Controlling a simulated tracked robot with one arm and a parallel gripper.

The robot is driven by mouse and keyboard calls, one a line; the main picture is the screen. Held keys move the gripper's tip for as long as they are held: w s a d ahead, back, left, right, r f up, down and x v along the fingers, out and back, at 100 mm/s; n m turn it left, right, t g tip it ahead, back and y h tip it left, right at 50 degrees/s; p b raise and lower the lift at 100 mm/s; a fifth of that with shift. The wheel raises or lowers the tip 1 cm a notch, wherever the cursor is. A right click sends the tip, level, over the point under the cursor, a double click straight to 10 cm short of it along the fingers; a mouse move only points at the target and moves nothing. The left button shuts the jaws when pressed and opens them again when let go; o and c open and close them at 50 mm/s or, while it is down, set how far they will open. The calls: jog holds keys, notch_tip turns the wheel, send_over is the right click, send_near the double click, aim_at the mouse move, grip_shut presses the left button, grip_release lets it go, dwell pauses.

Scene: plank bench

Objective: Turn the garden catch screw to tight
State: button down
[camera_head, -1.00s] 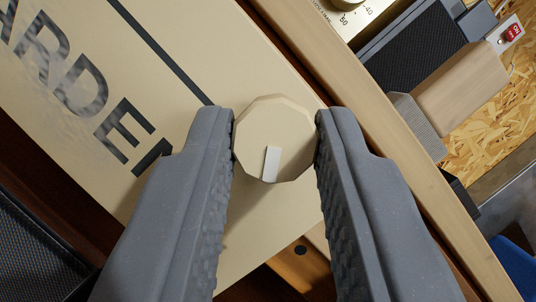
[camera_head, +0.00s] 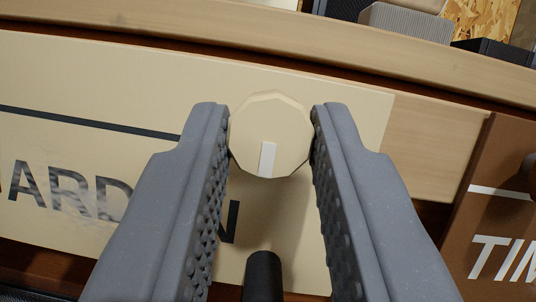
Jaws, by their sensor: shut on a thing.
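The garden catch screw is a cream, many-sided knob (camera_head: 270,125) with a white pointer mark on its face, in the upper middle of the view. It stands on a cream panel (camera_head: 120,95) with a dark stripe and partly hidden lettering that reads like "GARDEN". My gripper (camera_head: 270,135) is shut on the knob, one grey ribbed finger against its left side and one against its right. The white mark points toward the bottom of the picture, a little left of centre. The fingers hide part of the panel and its letters.
A black rounded post (camera_head: 263,275) stands below the knob between the fingers. A brown panel (camera_head: 505,215) with white letters "TIM" is at the right. A wooden rail (camera_head: 200,30) runs across the top, with a grey ribbed block (camera_head: 405,22) beyond it.

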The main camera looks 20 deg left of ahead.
jog(key=shift+d+f, duration=0.1)
dwell(0.3)
jog(key=c, duration=1.2)
grip_release()
jog(key=v, duration=1.3)
jog(key=shift+s+f, duration=0.2)
jog(key=shift+s, duration=0.15)
jog(key=shift+w+r, duration=0.1)
